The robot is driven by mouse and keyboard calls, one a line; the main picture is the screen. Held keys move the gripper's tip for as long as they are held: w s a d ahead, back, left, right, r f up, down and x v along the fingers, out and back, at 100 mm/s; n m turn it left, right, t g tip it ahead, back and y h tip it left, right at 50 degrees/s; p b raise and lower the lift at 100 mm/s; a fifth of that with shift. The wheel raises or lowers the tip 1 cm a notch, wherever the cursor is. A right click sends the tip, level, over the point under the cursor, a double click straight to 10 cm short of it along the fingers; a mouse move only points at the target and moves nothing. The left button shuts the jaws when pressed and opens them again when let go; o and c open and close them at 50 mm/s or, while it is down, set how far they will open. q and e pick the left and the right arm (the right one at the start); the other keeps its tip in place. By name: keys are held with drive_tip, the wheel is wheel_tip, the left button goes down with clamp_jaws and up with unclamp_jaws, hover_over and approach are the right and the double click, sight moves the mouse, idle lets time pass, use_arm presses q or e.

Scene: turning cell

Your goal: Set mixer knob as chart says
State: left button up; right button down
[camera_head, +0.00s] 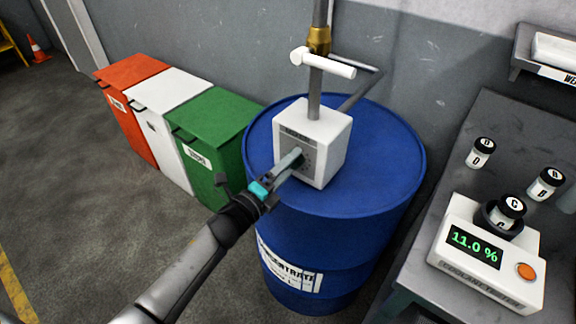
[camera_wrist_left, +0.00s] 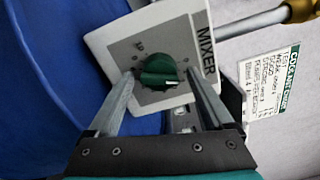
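The mixer (camera_head: 322,128) is a white box on top of the blue drum, with a white T-handle above it. In the left wrist view, its face (camera_wrist_left: 112,42) carries a dark green knob (camera_wrist_left: 160,70) with a white pointer mark toward the picture's lower right. My left gripper (camera_head: 296,158) is at the mixer's face. In the left wrist view its fingers (camera_wrist_left: 160,78) are spread on either side of the knob, with narrow gaps. The chart (camera_wrist_left: 268,85) is a white card with a green heading on the wall; its lines are too small to read surely. My right gripper is not in view.
The blue drum (camera_head: 385,195) stands beside orange (camera_head: 135,72), white (camera_head: 165,98) and green (camera_head: 215,118) bins. On the grey bench at right, a meter (camera_head: 480,255) reads 11.0 %, with a cup C (camera_head: 508,210) in it and labelled jars (camera_head: 481,152) nearby. A brass-fitted pipe (camera_head: 318,40) rises behind the mixer.

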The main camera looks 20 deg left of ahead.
use_arm(q)
drive_tip(key=shift+s, duration=0.1)
drive_tip(key=v, duration=1.5)
idle(0.3)
drive_tip(key=s+a+f+n+g+y, duration=0.1)
drive_tip(key=s+f+n+g+y, duration=0.2)
drive_tip(key=f, duration=0.6)
drive_tip(key=s+a+f+n+g+y, duration=0.1)
drive_tip(key=s+f+n, duration=0.1)
drive_tip(key=f+n, duration=0.5)
drive_tip(key=s+a+f+n+g+y, duration=0.1)
drive_tip(key=s+f+n+g, duration=0.15)
drive_tip(key=f, duration=0.75)
drive_tip(key=s+d+f+n+g, duration=0.2)
drive_tip(key=s+f+n+g, duration=0.2)
drive_tip(key=s+f, duration=0.4)
drive_tip(key=s+d+f+n+g+y+b, duration=0.1)
drive_tip(key=s+f+n+g, duration=0.4)
drive_tip(key=s, duration=1.1)
wheel_tip(320, 180, down, 3)
drive_tip(key=shift+s+d+f+n, duration=0.1)
drive_tip(key=shift+s+d+n, duration=0.2)
drive_tip(key=shift+d+n, duration=0.25)
